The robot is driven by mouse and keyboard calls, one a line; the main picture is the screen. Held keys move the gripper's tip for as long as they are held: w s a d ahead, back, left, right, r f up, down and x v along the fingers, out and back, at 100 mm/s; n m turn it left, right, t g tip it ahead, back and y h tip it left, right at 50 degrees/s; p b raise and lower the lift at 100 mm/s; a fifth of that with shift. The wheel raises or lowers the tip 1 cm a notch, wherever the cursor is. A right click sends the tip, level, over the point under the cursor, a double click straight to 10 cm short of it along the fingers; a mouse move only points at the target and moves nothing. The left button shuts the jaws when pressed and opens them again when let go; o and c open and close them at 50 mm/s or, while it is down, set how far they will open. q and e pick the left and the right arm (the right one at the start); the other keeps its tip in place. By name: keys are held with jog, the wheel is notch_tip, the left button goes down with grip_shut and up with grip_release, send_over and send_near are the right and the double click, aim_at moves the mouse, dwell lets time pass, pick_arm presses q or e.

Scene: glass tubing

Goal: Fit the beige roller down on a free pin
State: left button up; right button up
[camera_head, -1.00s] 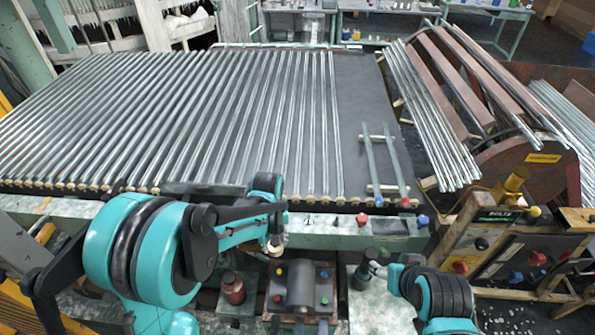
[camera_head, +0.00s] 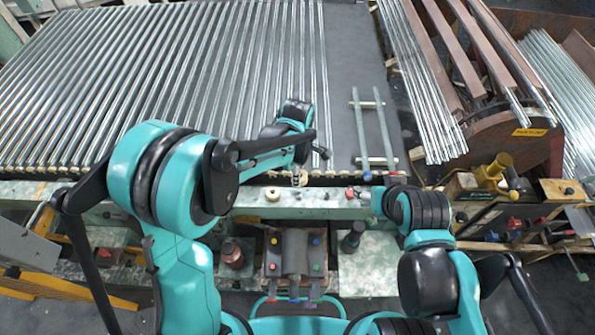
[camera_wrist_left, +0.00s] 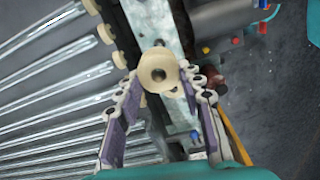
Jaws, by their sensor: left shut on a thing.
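In the left wrist view a beige roller (camera_wrist_left: 158,70), with a round hole in its face, sits between the fingertips of my left gripper (camera_wrist_left: 160,80), which is shut on it. In the head view my left gripper (camera_head: 298,178) hangs over the pale green rail at the near edge of the tube bed; the held roller is too small to make out there. No bare pin can be made out. My right arm reaches the rail's right part; its fingers are too unclear to judge.
Long glass tubes (camera_head: 200,80) cover the bed, with beige rollers along their near ends. A dark bare strip (camera_head: 350,60) lies right of them, with two green bars (camera_head: 385,130). A dark red bottle (camera_head: 232,252) and a block with coloured knobs (camera_head: 295,252) stand below the rail.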

pick_arm(q)
jog(key=b, duration=0.5)
send_over(298, 196)
jog(key=shift+f, duration=2.9)
jog(key=shift+b, duration=0.4)
jog(key=shift+f+b, duration=1.95)
jog(key=shift+f, duration=0.35)
jog(key=o, duration=1.2)
jog(key=shift+c, duration=0.2)
notch_tip(298, 196, up, 12)
